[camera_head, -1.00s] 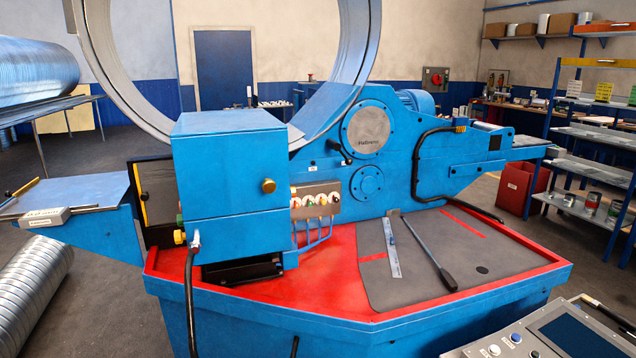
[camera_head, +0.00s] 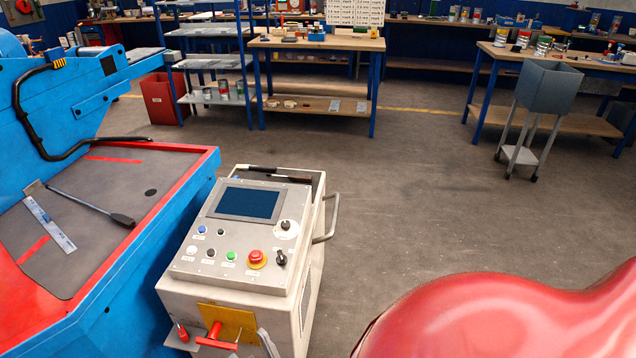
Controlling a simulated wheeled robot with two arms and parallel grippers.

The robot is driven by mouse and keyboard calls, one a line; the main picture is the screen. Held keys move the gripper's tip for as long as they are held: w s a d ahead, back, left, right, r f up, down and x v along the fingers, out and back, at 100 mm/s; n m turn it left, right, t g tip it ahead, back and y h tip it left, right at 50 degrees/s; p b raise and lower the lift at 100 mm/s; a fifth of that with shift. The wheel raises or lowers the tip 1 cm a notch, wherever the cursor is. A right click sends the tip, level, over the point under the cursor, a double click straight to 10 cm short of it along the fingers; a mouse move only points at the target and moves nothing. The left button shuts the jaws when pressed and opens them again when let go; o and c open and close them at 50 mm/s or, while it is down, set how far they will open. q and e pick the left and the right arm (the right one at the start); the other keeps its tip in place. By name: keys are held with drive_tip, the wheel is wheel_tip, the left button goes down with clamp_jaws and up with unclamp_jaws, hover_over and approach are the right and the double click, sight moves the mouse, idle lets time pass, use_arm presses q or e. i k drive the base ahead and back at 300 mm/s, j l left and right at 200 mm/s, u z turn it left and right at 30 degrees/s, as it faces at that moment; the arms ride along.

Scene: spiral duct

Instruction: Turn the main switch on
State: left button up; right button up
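A control console (camera_head: 240,245) stands in the lower middle, with a dark screen, several buttons, a red emergency-stop-style knob and a black rotary switch (camera_head: 280,258). On its front is a yellow plate (camera_head: 229,322) with a red handle (camera_head: 214,332). A grey wall box with a red rotary switch (camera_head: 22,6) is cut off at the top left. I cannot tell which of these is the main switch, nor the setting of any of them. Neither gripper is in view.
The blue machine (camera_head: 90,110) with its red-edged bed is close on the left. Shelves (camera_head: 205,63), workbenches (camera_head: 318,43) and a grey bin on legs (camera_head: 547,88) stand at the back.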

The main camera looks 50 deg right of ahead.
sight(281, 260)
drive_tip(key=z, duration=1.1)
